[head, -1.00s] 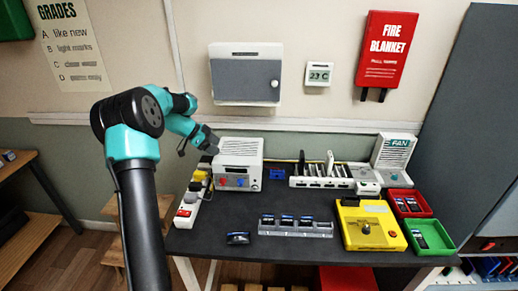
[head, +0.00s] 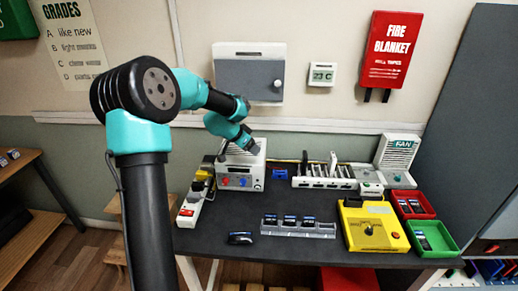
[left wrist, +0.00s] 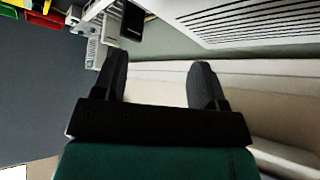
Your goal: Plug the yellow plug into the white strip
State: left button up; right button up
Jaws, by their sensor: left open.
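The white strip (head: 187,213) lies along the left edge of the dark table, with a red switch at its near end. The yellow plug (head: 204,175) shows small and partly crowded at the strip's far part, beside the white power box; I cannot tell whether it is seated. My left gripper (head: 253,150) is above the right part of the white box, to the right of the plug and apart from it. In the left wrist view the left gripper (left wrist: 160,78) has its fingers spread with nothing between them. My right gripper is not in view.
The white box (head: 240,168) with red and blue knobs stands right of the strip. A slotted white rack (head: 322,183), a grey phone tray (head: 298,229), a yellow device (head: 372,228), and red (head: 413,204) and green (head: 430,236) bins fill the right. The table's front left is mostly clear.

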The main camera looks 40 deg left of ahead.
pick_arm(q)
jog(key=shift+w+d+f+n+y, duration=0.1)
jog(key=shift+w+d+n+y, duration=0.15)
jog(key=shift+d, duration=0.55)
jog(key=shift+w+d+f+n+y, duration=0.15)
jog(key=shift+w+d+n, duration=0.1)
jog(key=shift+d, duration=0.55)
jog(key=shift+a, duration=0.1)
jog(key=shift+m+h, duration=0.5)
jog(key=shift+m, duration=0.1)
jog(key=shift+s+a+r, duration=0.1)
jog(key=shift+s+a, duration=0.1)
jog(key=shift+a, duration=0.45)
jog(key=shift+s+a+r, duration=0.1)
jog(key=shift+s+a, duration=0.1)
jog(key=shift+a, duration=0.4)
jog(key=shift+s+a+r, duration=0.1)
jog(key=shift+s+a, duration=0.1)
jog(key=shift+a, duration=0.45)
jog(key=shift+s+a+f+m+h, duration=0.1)
jog(key=shift+s+a+m+h, duration=0.2)
jog(key=shift+a, duration=0.6)
jog(key=shift+s+a+m+h, duration=0.3)
jog(key=shift+a+m, duration=0.15)
jog(key=shift+a, duration=0.5)
jog(key=shift+s+a+f+m+h, duration=0.1)
jog(key=shift+s+a+m+h, duration=0.2)
jog(key=shift+a, duration=0.6)
jog(key=shift+r, duration=0.1)
